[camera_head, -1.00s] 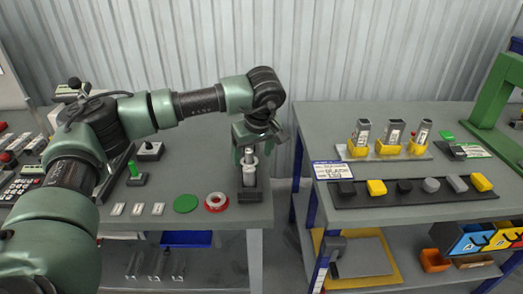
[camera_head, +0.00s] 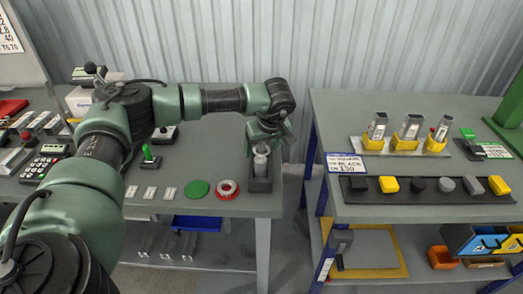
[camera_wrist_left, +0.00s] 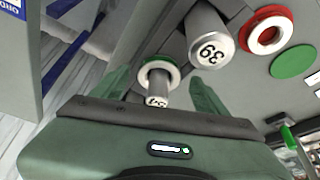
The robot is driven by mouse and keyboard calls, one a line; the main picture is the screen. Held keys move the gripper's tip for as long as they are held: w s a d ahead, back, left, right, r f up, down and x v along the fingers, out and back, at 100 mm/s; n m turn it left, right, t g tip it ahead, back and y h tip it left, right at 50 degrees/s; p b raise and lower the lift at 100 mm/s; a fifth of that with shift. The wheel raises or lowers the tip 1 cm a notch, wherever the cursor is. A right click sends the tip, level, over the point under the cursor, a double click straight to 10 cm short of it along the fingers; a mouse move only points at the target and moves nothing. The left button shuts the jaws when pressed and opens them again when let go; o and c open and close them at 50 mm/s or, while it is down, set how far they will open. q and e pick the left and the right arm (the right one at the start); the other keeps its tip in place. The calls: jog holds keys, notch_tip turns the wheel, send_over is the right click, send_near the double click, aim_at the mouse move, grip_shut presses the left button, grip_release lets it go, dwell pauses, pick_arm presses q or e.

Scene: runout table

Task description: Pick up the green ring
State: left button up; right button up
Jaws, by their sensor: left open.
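The green ring (camera_wrist_left: 172,68), with a white inner face, shows in the left wrist view around or at the top of a grey numbered cylinder (camera_wrist_left: 157,100). My left gripper (camera_wrist_left: 160,88) is open, with one green finger on each side of the ring and cylinder; I cannot tell whether they touch. In the head view the left gripper (camera_head: 263,140) points down over a dark holder (camera_head: 261,186) at the table's front right corner. The ring is not clear there, hidden by the gripper or too small. My right gripper is not in view.
A red and white ring (camera_head: 228,189) and a flat green disc (camera_head: 197,189) lie left of the holder. A gap separates this table from the right table (camera_head: 330,110).

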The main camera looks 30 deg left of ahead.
pick_arm(q)
jog(key=c, duration=1.6)
grip_shut()
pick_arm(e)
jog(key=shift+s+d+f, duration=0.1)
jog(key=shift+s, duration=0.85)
